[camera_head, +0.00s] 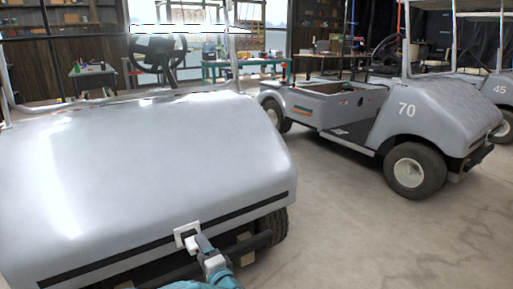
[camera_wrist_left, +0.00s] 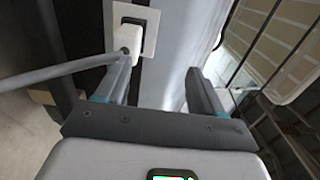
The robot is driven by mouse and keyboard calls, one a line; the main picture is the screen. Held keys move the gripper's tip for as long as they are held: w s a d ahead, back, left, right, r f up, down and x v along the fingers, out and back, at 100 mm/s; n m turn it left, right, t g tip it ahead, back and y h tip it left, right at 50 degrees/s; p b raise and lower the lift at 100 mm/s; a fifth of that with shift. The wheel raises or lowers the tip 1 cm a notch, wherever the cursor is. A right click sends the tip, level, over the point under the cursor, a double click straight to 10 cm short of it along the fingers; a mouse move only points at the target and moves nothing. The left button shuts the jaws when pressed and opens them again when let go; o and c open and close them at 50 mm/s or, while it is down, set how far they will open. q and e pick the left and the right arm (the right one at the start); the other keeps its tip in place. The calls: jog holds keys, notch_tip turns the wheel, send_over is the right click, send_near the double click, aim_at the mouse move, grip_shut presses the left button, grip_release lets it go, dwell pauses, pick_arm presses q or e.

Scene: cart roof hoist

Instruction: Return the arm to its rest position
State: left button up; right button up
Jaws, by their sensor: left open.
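My left gripper (camera_head: 202,243) is at the front of the near grey cart (camera_head: 130,150), low by its black trim strip. A white square plate (camera_head: 186,229) is set in the cart's front there, with a white plug (camera_head: 191,243) at it. In the left wrist view my gripper (camera_wrist_left: 162,68) is open, with nothing between its fingers. There the white plug (camera_wrist_left: 128,37) stands in the plate (camera_wrist_left: 149,35), just beyond the left finger's tip. I cannot tell whether they touch. My right gripper is in neither view.
A second grey cart marked 70 (camera_head: 385,110) stands to the right, and one marked 45 (camera_head: 497,88) is behind it. Open concrete floor (camera_head: 380,235) lies between the carts. Work tables (camera_head: 245,63) stand at the back. A grey cable or bar (camera_wrist_left: 55,75) runs left from the plug.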

pick_arm(q)
jog(key=s+a+f+g+h+p, duration=0.35)
jog(key=s+f+g+p, duration=0.45)
jog(key=s, duration=0.5)
jog(key=s+d+n+g+h+p, duration=0.2)
jog(key=s+g+h+p, duration=0.2)
jog(key=s+g+p, duration=0.6)
jog(key=s+d+r+n+t+h+p, duration=0.1)
jog(key=s+d+r+n+h+p, duration=0.15)
jog(key=s+d+r+p, duration=0.35)
jog(key=s+d+r+n+h+p, duration=0.2)
jog(key=s+r+h, duration=0.2)
jog(key=s, duration=0.4)
notch_tip(320, 180, up, 8)
jog(key=s+a+n+t+p, duration=0.1)
jog(key=s+n+t+p, duration=0.1)
jog(key=n+p, duration=0.4)
jog(key=shift+s+t+p, duration=0.15)
jog(key=shift+t+p, duration=0.15)
jog(key=shift+p, duration=0.3)
jog(key=shift+a+f+n, duration=0.1)
jog(key=shift+f+n, duration=0.05)
jog(key=shift+n, duration=0.1)
jog(key=c, duration=0.5)
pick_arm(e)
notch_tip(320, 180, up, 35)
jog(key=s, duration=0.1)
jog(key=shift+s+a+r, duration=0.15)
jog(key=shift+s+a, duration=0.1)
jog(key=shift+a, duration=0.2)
